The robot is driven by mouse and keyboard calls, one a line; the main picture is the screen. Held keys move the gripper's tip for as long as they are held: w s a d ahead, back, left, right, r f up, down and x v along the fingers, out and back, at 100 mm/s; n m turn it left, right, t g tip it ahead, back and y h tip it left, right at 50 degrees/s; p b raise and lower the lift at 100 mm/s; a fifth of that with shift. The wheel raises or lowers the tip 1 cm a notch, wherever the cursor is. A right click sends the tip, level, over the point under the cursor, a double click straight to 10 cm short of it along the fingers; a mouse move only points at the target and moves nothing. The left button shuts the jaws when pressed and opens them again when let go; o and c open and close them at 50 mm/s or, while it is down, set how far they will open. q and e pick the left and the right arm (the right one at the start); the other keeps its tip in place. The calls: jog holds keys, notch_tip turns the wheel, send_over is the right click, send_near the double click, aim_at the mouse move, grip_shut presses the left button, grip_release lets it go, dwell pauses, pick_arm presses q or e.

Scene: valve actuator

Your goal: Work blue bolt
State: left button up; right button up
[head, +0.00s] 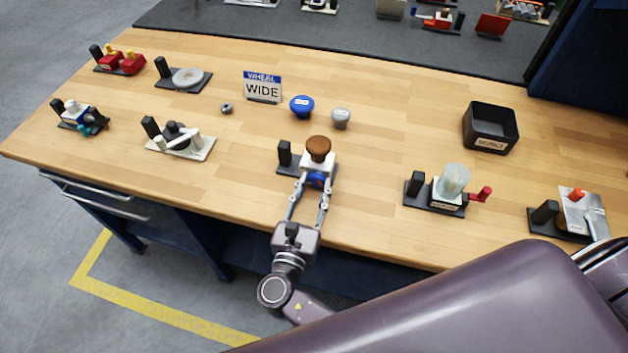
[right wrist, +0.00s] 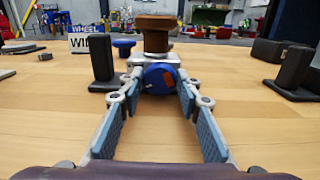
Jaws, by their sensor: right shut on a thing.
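The blue bolt (head: 317,180) is a round blue knob on the near side of a small white fixture with a brown round knob (head: 318,148) on top. My right gripper (head: 314,181) reaches in from the table's front edge, its fingers on either side of the bolt and shut on it. In the right wrist view the bolt (right wrist: 160,77) shows a small orange mark and sits between the fingertips. The brown knob (right wrist: 156,35) stands above it. My left gripper is not in view.
A black upright block (head: 284,155) stands left of the fixture. Behind are a blue knob (head: 302,106), a grey knob (head: 340,118) and a sign (head: 263,88) reading "WHEEL WIDE". A black bin (head: 491,128) and a fixture with a clear cup (head: 452,182) stand to the right.

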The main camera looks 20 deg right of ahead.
jog(key=shift+r+n+p, duration=0.3)
jog(key=shift+n+p, duration=0.55)
jog(key=shift+n, duration=0.25)
jog(key=shift+f+n+p, duration=0.2)
jog(key=shift+n+p, duration=0.1)
jog(key=shift+n, duration=0.3)
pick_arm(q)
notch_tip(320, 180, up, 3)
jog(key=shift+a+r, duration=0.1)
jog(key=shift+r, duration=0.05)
pick_arm(e)
jog(key=o, duration=1.2)
jog(key=shift+c, duration=0.2)
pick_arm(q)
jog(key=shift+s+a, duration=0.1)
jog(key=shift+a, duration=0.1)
pick_arm(e)
jog(key=shift+s+a+f, duration=0.1)
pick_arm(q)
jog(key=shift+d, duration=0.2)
pick_arm(e)
jog(key=v, duration=1.1)
jog(key=shift+s+a, duration=0.25)
jog(key=shift+s, duration=0.05)
